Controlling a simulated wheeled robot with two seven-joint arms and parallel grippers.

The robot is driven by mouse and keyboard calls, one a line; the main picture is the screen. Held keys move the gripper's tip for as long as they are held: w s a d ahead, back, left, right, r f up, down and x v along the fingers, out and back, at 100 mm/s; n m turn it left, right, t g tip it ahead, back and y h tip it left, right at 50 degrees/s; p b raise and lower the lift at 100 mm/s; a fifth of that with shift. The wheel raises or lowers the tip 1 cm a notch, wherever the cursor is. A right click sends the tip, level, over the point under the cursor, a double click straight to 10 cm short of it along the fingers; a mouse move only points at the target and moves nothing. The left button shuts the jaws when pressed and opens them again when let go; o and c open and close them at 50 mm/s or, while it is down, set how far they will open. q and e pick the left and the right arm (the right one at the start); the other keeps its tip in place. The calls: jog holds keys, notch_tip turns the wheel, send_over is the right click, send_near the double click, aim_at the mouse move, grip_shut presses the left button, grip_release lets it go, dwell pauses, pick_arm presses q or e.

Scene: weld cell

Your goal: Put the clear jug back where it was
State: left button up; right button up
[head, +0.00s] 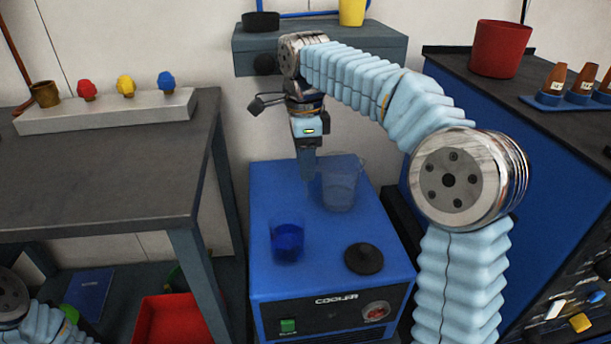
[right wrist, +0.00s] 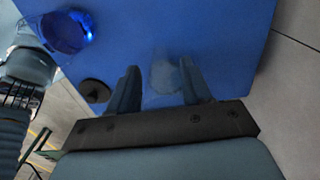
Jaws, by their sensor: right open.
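The clear jug (head: 340,185) stands upright on the blue cooler's top (head: 270,190), toward its back right. My right gripper (head: 307,172) points down at the jug's left side in the head view. In the right wrist view its open fingers (right wrist: 158,82) stand either side of a faint clear shape, the jug (right wrist: 164,76). I cannot tell whether a finger touches it. My left gripper is out of view; only part of my left arm shows at the bottom left.
A cup with blue liquid (head: 287,242) and a black round lid (head: 364,259) sit on the cooler's front half. A grey shelf (head: 375,45) hangs behind, a grey table (head: 90,175) stands left, and a blue cabinet (head: 540,190) stands right.

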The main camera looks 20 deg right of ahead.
notch_tip(320, 180, up, 5)
jog(key=shift+f+p, duration=0.1)
jog(key=shift+p, duration=0.35)
